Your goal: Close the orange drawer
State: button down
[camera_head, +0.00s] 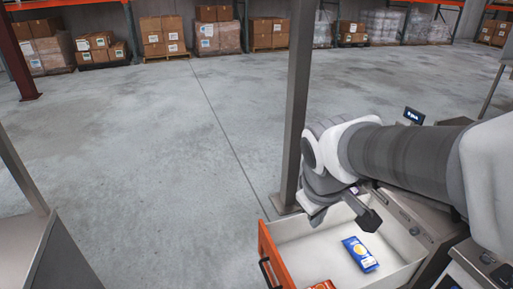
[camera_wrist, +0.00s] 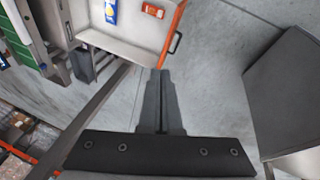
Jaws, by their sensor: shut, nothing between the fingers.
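The orange drawer stands open at the lower right of the head view, its orange front (camera_head: 272,254) facing left. A black handle (camera_head: 265,272) is on that front. In the wrist view the orange front (camera_wrist: 171,38) and handle (camera_wrist: 176,42) are at upper centre. A blue packet (camera_head: 360,254) and an orange packet (camera_head: 322,285) lie inside; both also show in the wrist view. My gripper (camera_wrist: 161,72) is shut and empty. Its fingertips appear near the lower end of the orange front; I cannot tell whether they touch. In the head view my arm hides part of the drawer's far side.
A grey post (camera_head: 295,105) stands just behind the drawer. A grey cabinet (camera_head: 50,255) is at the lower left, with open concrete floor (camera_head: 150,150) between. Pallets of boxes (camera_head: 162,36) line the far wall.

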jog(key=w+a+f+n+g+b, duration=0.15)
jog(key=w+f+n+b, duration=0.3)
jog(key=f, duration=0.95)
jog(key=w+a+f+n+g+h+b, duration=0.1)
jog(key=w+a+f+n+b, duration=0.4)
jog(key=f, duration=0.9)
jog(key=w+f+n+g+b, duration=0.1)
jog(key=f+n+b, duration=0.35)
jog(key=f, duration=0.95)
jog(key=w+d+f+n+b, duration=0.1)
jog(key=d+f+b, duration=0.2)
jog(key=d+f, duration=0.3)
jog(key=shift+w+x, duration=0.35)
jog(key=shift+x, duration=1.45)
jog(key=shift+t, duration=0.25)
